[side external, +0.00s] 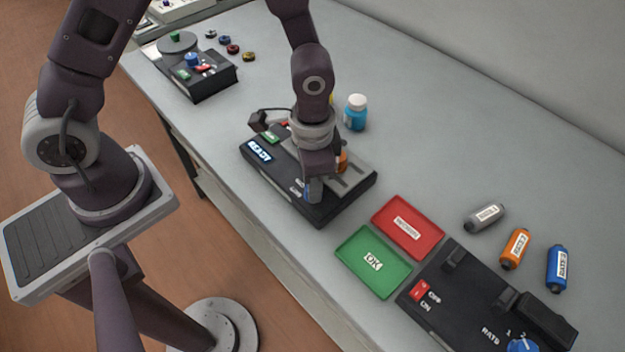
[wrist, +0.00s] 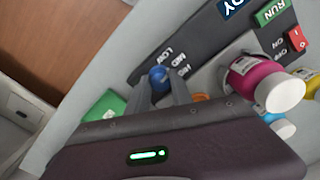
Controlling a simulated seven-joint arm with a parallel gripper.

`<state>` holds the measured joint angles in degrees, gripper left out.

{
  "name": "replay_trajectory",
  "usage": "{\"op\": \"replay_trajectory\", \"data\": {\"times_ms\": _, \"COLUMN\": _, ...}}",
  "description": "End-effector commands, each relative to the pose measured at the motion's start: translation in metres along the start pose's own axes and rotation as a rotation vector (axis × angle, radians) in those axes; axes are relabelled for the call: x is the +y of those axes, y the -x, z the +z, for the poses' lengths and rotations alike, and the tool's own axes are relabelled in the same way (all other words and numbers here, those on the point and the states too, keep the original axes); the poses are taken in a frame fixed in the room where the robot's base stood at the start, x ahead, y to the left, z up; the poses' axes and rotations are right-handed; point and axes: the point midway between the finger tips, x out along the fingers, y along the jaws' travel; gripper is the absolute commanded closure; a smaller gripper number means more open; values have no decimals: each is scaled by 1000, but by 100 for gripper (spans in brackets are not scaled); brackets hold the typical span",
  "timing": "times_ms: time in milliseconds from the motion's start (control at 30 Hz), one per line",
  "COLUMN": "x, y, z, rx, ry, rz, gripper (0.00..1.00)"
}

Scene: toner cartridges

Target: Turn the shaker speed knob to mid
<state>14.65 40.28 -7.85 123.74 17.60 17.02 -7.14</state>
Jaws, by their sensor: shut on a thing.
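The black shaker (side external: 342,208) stands mid-table with a lit READY display (side external: 258,151). Its blue speed knob (wrist: 158,74) shows in the wrist view beside the printed words LOW, MID and HIGH. My gripper (wrist: 162,88) is shut on the knob, with one finger on each side of it. In the side view my gripper (side external: 314,186) reaches down to the shaker's front right part and mostly hides the knob. I cannot tell which word the knob points to.
A magenta bottle (wrist: 262,80) with a white cap is close beside my gripper. A blue bottle (side external: 355,115) stands behind the shaker. Red (side external: 420,248) and green (side external: 362,281) trays lie to its right, near another black device (side external: 462,310). A further device (side external: 205,86) is at the far left.

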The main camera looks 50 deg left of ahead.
Motion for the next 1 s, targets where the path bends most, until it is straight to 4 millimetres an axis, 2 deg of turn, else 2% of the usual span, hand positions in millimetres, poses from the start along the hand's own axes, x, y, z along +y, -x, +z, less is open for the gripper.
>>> {"op": "replay_trajectory", "data": {"times_ms": 567, "x": 0, "y": 1, "z": 0, "rx": 1, "ry": -31, "rz": 0, "gripper": 100}}
{"op": "replay_trajectory", "data": {"times_ms": 600, "x": 0, "y": 1, "z": 0, "rx": 1, "ry": -31, "rz": 0, "gripper": 68}}
{"op": "replay_trajectory", "data": {"times_ms": 700, "x": 0, "y": 1, "z": 0, "rx": 1, "ry": -30, "rz": 0, "gripper": 52}}
{"op": "replay_trajectory", "data": {"times_ms": 1000, "x": 0, "y": 2, "z": -1, "rx": 2, "ry": -30, "rz": 0, "gripper": 52}}
